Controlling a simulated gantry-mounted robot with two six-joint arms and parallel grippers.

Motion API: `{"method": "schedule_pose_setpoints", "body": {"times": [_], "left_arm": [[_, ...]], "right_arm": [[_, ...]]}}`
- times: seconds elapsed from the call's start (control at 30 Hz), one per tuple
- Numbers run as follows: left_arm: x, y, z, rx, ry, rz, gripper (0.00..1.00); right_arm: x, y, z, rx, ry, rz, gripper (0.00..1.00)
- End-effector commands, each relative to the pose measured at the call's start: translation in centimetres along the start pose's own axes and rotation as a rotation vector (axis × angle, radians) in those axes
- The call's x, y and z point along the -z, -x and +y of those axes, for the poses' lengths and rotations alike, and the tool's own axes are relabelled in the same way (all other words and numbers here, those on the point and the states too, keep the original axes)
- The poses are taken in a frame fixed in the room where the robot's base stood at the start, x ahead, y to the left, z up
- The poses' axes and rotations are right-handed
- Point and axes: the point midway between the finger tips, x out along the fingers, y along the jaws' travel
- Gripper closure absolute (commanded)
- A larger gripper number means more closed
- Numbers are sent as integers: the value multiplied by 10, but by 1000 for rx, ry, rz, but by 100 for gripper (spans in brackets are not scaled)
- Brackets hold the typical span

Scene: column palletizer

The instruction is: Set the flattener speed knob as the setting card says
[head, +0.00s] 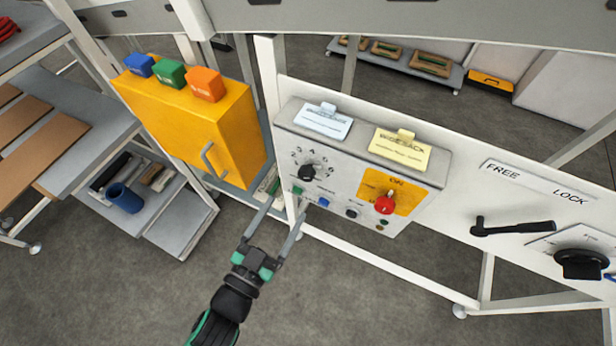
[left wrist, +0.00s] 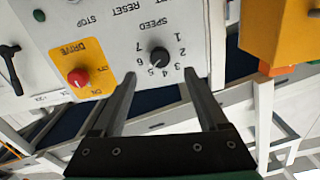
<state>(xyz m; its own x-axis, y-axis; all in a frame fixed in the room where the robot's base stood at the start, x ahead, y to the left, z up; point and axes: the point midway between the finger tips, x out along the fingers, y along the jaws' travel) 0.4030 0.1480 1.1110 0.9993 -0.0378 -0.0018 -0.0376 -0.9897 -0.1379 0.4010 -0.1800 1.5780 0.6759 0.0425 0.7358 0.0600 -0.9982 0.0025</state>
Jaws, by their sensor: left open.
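The black speed knob (head: 307,171) sits on the grey control panel (head: 350,190), within a ring of numbers. In the left wrist view the knob (left wrist: 159,57) shows upside down under the word SPEED, with numbers 1 to 7 around it. Its white mark seems to lie toward 4 or 5, but I cannot tell exactly. A pale blue card (head: 322,122) and a yellow card (head: 399,150) are clipped on top of the panel; their small print is unreadable. My left gripper (head: 284,208) is open and empty, below and in front of the knob, apart from it.
A red DRIVE knob (head: 384,204) on a yellow plate and small buttons (head: 351,213) are close by. A yellow cabinet (head: 195,125) with coloured blocks stands left. A black lever (head: 512,228) and black rotary handle (head: 582,263) are right. Open floor lies in front.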

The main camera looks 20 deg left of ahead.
Motion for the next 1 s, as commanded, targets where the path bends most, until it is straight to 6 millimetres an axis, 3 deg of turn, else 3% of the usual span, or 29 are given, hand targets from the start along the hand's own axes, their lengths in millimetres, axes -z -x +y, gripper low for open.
{"method": "schedule_pose_setpoints", "body": {"times": [0.4,0.57,0.8,1.0], "left_arm": [[1,-87,-1,1,1,2,24],[1,-100,0,1,1,1,24],[1,-101,-1,1,0,1,24],[1,-100,0,1,0,1,58]], "right_arm": [[2,-2,0,0,0,-1,24],[1,-2,0,0,0,-1,24],[1,-2,0,0,0,-1,24],[1,-2,0,0,0,-2,24]]}}
